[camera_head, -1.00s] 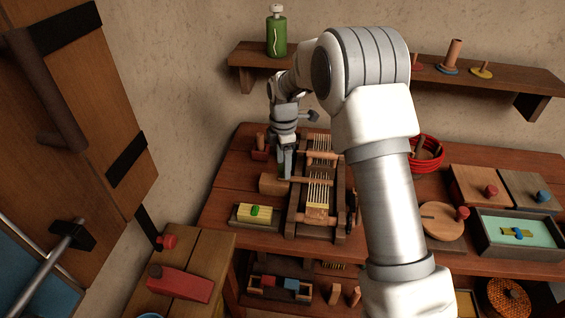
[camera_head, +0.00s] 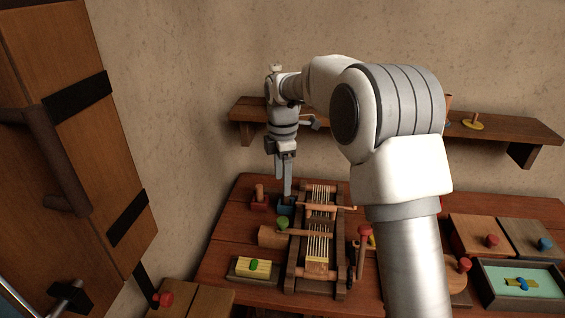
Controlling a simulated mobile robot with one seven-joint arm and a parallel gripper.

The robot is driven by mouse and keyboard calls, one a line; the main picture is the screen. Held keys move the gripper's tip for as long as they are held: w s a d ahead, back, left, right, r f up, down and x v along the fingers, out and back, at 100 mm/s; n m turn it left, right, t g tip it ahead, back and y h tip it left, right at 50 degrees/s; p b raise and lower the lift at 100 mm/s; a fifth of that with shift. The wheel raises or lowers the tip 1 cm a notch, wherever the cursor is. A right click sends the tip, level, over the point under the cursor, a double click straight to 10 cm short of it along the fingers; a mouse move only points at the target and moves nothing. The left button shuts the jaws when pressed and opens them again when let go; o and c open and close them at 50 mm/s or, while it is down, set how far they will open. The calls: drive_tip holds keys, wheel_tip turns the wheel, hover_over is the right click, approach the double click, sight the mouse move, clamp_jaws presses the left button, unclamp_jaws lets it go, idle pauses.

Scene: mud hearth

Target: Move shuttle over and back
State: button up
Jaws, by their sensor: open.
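The wooden loom (camera_head: 293,258) stands on the table with pale threads (camera_head: 319,240) stretched along its frame. My gripper (camera_head: 286,190) points down at the loom's far left. It is open and seems empty. Its tips overlap a small blue box (camera_head: 286,208) in the picture; contact cannot be told.
A red box (camera_head: 259,206) stands left of the blue one. A shelf (camera_head: 505,130) is behind. My arm hides part of the table's right side.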

wheel_tip(320, 180, up, 4)
idle(0.4)
